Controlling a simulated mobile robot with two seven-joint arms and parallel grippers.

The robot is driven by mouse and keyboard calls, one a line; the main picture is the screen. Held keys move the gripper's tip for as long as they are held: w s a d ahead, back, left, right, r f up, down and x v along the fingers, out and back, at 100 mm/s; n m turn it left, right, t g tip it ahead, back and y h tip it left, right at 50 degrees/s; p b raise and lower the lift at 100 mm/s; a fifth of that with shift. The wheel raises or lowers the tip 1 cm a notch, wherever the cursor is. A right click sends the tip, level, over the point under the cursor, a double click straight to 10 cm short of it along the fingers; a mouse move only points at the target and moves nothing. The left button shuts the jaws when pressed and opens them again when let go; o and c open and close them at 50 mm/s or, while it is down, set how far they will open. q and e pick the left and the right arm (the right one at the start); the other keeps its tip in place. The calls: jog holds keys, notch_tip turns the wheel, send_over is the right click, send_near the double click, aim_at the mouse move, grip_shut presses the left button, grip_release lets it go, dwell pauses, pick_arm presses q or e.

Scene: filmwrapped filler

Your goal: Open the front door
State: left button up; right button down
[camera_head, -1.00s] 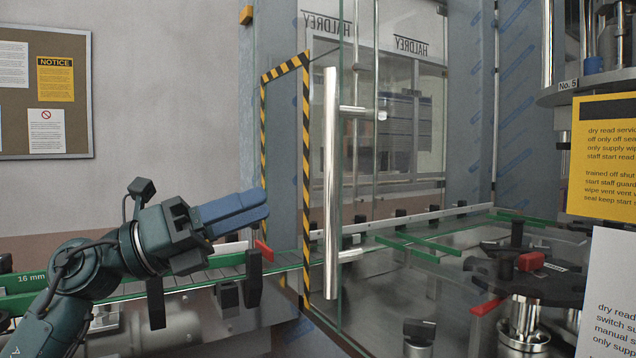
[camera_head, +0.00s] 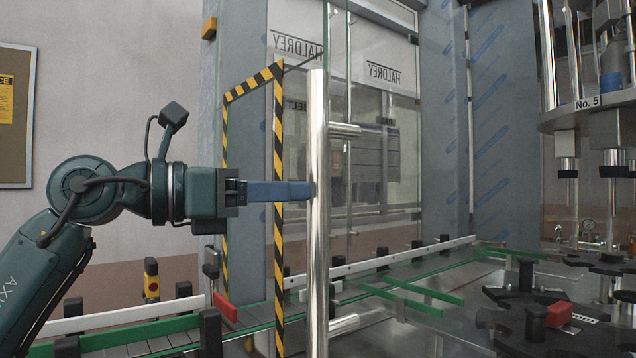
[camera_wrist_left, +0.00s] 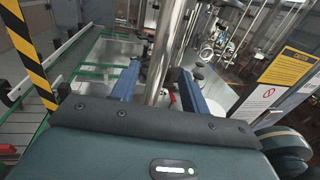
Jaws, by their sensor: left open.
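The front door is a clear glass panel (camera_head: 365,190) carrying a long vertical polished metal handle (camera_head: 318,130) on two standoffs. I cannot tell whether the door is fully closed. My left gripper (camera_head: 312,190) reaches in level from the left, its blue fingers at the handle's middle. In the left wrist view the handle (camera_wrist_left: 160,55) stands between the two spread blue fingers, with a visible gap at each side. The left gripper is open around the bar, not clamped on it. My right gripper is in neither view.
A black-and-yellow striped frame (camera_head: 278,200) stands just left of the handle. A conveyor with green rails (camera_head: 150,330) runs beneath my left arm. Behind the glass are dark star wheels (camera_head: 540,310) and a filler carousel (camera_head: 590,115). A grey post (camera_head: 240,90) stands left.

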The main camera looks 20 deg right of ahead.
aim_at(318, 190)
pick_arm(q)
jog(key=shift+w+d+p, duration=0.25)
jog(key=shift+d, duration=1.15)
jog(key=shift+w+d+p, duration=0.2)
jog(key=shift+d, duration=1.15)
jog(key=shift+c, duration=0.5)
grip_shut()
